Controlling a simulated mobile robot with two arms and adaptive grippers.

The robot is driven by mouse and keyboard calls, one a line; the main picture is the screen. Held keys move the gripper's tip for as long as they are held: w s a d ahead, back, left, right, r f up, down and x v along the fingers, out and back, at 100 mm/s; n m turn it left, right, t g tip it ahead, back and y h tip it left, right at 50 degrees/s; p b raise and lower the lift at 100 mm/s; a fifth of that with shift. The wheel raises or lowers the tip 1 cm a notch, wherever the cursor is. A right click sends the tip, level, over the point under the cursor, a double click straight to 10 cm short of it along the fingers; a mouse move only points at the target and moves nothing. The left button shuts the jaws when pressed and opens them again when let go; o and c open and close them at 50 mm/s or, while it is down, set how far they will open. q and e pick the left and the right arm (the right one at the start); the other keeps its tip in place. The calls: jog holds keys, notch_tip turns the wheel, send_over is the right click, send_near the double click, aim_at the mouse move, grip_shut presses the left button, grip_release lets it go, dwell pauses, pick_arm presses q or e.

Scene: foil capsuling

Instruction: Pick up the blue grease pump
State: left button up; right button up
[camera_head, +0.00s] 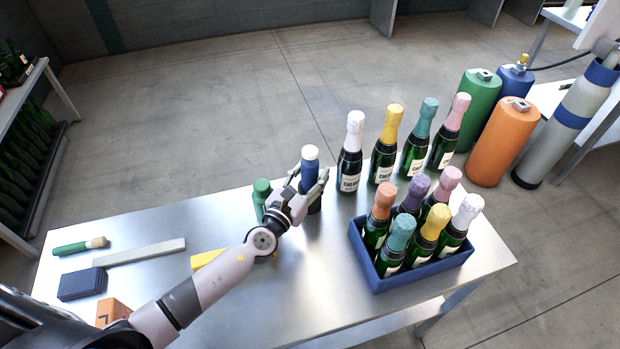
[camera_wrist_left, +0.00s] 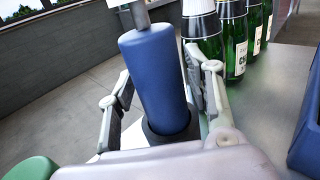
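The blue grease pump (camera_head: 309,174) stands upright on the metal table, with a pale cap on top and a dark base. In the left wrist view the pump (camera_wrist_left: 156,82) shows a grey stem above its blue body and a black ring at its foot. My left gripper (camera_head: 309,182) is around the pump, with one finger on each side. In the left wrist view the fingers (camera_wrist_left: 160,95) are spread, with a narrow gap beside the left one. Contact on the right side is hard to tell. My right gripper is not in view.
A green pump (camera_head: 261,196) stands close left of the gripper. Several foil-topped bottles (camera_head: 384,150) stand to the right, the white-topped one (camera_head: 350,160) nearest. A blue crate (camera_head: 420,273) of bottles sits at front right. A yellow block (camera_head: 206,259) lies beside my forearm.

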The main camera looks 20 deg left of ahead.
pick_arm(q)
grip_shut()
dwell(0.3)
jog(key=shift+r, duration=0.1)
